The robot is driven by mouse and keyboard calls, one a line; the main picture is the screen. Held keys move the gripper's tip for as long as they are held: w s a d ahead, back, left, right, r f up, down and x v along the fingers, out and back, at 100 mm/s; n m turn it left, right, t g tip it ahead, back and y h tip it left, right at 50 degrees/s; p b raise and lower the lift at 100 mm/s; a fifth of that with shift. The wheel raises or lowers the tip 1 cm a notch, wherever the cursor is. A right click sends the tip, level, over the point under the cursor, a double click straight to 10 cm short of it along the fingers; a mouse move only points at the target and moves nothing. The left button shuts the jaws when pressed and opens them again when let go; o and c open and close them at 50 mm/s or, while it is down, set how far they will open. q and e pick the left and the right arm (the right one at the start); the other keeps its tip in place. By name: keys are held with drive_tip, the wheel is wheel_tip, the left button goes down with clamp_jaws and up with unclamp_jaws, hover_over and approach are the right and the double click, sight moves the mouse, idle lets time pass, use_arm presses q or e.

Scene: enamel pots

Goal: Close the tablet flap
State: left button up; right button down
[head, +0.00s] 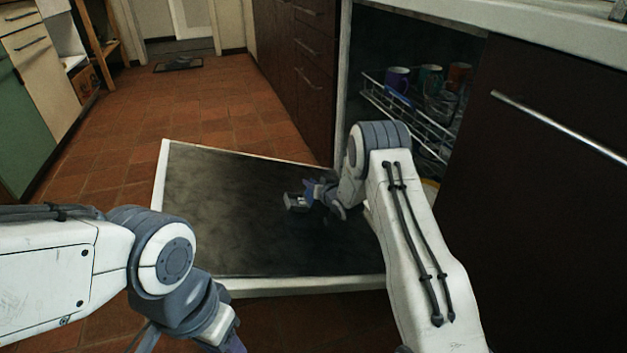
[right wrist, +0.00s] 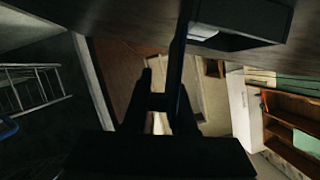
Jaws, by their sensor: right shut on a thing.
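The dishwasher door (head: 235,220) is folded down, with its dark inner face up. A thin dark flap (right wrist: 183,45) stands out from the box, seen nearly edge-on. My right gripper (head: 328,196) is just right of the dispenser, shut on the flap; its dark fingers (right wrist: 163,95) show in the right wrist view. My left gripper (head: 228,343) is at the bottom edge of the head view, mostly cut off.
A wire dish rack (head: 395,105) with several mugs (head: 398,80) stands inside the open dishwasher. Dark cabinet fronts (head: 550,190) flank it under a pale worktop (head: 520,28).

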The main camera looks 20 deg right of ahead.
drive_tip(key=shift+a+r+n+h+p, duration=0.1)
drive_tip(key=shift+r+n+h+p, duration=0.05)
drive_tip(key=shift+n+h+p, duration=0.4)
drive_tip(key=c, duration=0.8)
unclamp_jaws()
drive_tip(key=shift+a, duration=0.1)
drive_tip(key=a+p+v, duration=0.1)
drive_tip(key=p+v, duration=0.4)
drive_tip(key=v, duration=0.5)
drive_tip(key=shift+s+d+r, duration=0.15)
drive_tip(key=shift+s+d, duration=0.1)
drive_tip(key=shift+d, duration=0.2)
